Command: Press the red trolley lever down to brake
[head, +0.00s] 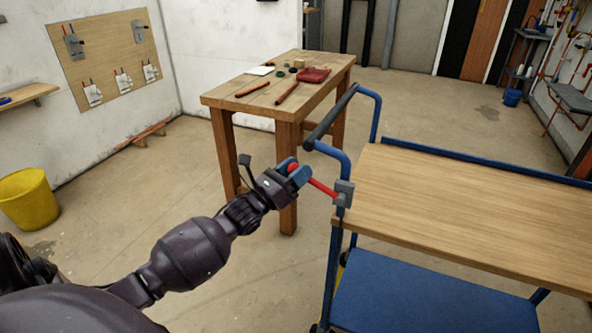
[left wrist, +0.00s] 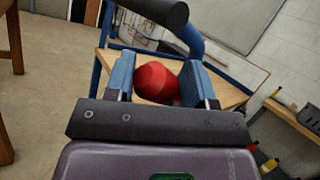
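The red lever (head: 322,187) sticks out to the left from a grey block (head: 344,193) on the near left post of the blue trolley (head: 430,297). It slopes up from the block to its round red knob. My left gripper (head: 292,171) is at the knob end, with its blue fingers on either side. The lever's shaft is mostly hidden there. My right gripper is not in view.
The trolley has a wooden top (head: 470,208) and a dark push handle (head: 331,118) just above the lever. A wooden table (head: 225,97) with tools stands behind. A yellow bucket (head: 27,200) is at the left. The floor between is clear.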

